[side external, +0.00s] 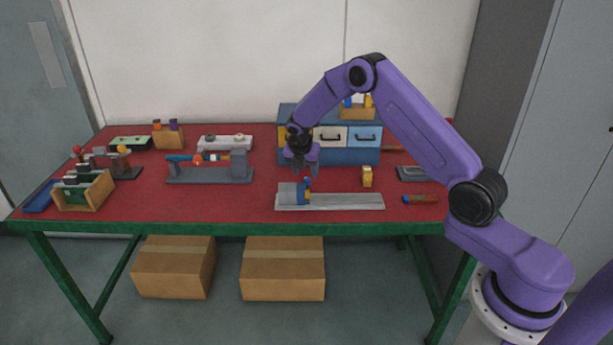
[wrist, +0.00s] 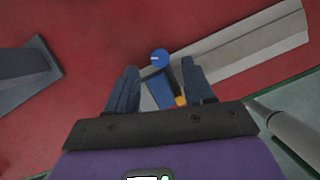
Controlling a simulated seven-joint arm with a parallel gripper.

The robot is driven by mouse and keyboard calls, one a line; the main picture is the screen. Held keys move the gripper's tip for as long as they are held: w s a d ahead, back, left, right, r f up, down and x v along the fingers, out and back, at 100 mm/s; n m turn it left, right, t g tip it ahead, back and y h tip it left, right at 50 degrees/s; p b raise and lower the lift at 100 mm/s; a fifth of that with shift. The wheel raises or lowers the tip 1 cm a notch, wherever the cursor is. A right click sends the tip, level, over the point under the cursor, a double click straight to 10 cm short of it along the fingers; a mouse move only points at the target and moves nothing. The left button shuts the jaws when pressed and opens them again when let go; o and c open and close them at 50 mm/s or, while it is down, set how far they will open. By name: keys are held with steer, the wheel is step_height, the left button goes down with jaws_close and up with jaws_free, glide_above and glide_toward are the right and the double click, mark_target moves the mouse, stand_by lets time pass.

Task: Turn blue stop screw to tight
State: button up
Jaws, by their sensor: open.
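The blue stop screw (wrist: 160,58) shows in the wrist view as a round blue head with a small pale mark, just ahead of and between my fingers. In the side view a small blue part (side external: 307,184), apparently the screw, stands above a grey block (side external: 290,193) on a flat grey rail (side external: 350,202). Blue and yellow parts (wrist: 181,100) lie between the fingers in the wrist view. My gripper (side external: 305,173) points down above the screw, open; its fingers (wrist: 160,68) also show in the wrist view. I see no clear contact with the screw.
A blue drawer cabinet (side external: 328,155) stands behind. A grey fixture with a blue and orange tool (side external: 210,172) is left. A wooden crate (side external: 100,191) stands far left.

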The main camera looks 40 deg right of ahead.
mark_target(307, 179)
steer(key=shift+x, duration=1.85)
steer(key=shift+c, duration=0.4)
jaws_close()
steer(key=shift+w+a+m+g, duration=0.1)
steer(key=shift+m+g, duration=0.45)
steer(key=shift+m, duration=0.9)
steer(key=shift+w+a+m+g, duration=0.1)
steer(key=shift+m+g, duration=0.45)
steer(key=shift+m, duration=0.9)
